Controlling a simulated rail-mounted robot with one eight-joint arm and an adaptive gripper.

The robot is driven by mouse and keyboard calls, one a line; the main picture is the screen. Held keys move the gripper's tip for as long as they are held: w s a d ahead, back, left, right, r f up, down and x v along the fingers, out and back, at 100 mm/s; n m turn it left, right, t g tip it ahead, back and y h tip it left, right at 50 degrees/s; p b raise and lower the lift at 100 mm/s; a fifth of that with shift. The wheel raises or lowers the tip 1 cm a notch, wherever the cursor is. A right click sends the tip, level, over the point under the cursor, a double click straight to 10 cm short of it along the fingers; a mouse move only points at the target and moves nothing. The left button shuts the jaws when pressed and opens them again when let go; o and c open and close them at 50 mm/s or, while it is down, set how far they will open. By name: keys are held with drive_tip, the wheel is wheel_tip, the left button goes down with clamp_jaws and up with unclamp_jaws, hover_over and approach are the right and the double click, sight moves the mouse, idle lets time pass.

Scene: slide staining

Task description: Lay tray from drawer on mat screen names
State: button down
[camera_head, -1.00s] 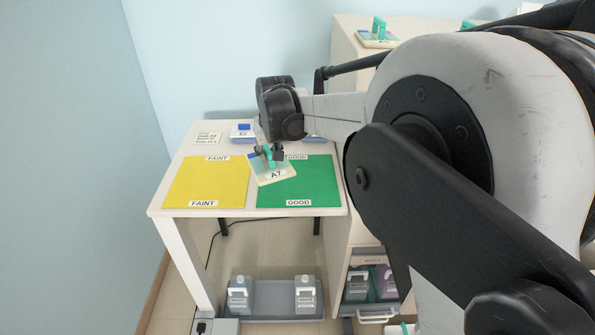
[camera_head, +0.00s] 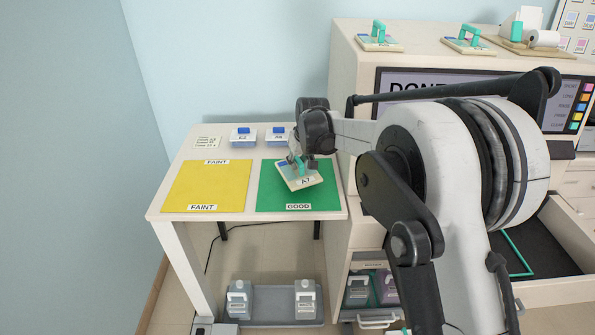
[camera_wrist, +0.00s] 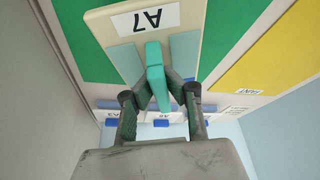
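The tray labelled A7 (camera_head: 300,180) is a pale slab with a teal handle, held above the green GOOD mat (camera_head: 328,197) and looking slightly turned against it. Whether it touches the mat I cannot tell. My gripper (camera_head: 297,161) is shut on the tray's teal handle; the wrist view shows both fingers (camera_wrist: 159,94) on either side of it. The yellow FAINT mat (camera_head: 208,180) lies to the left, empty. The screen (camera_head: 405,82) shows large text starting "DONE"; my arm hides the rest. The open drawer (camera_head: 545,290) at the right shows a dark interior with a green outline.
Two small blue-topped trays (camera_head: 243,135) and a printed card (camera_head: 207,142) stand behind the mats. Two teal-handled trays (camera_head: 379,38) sit on top of the cabinet. Bottles (camera_head: 305,300) stand on a low shelf below the table.

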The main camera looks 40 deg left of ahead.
sight(297, 170)
drive_tip(key=shift+f, duration=1.6)
drive_tip(key=shift+f, duration=0.2)
drive_tip(key=c, duration=1.9)
unclamp_jaws()
drive_tip(key=shift+r, duration=0.1)
drive_tip(key=v, duration=1.2)
drive_tip(key=shift+r, duration=0.1)
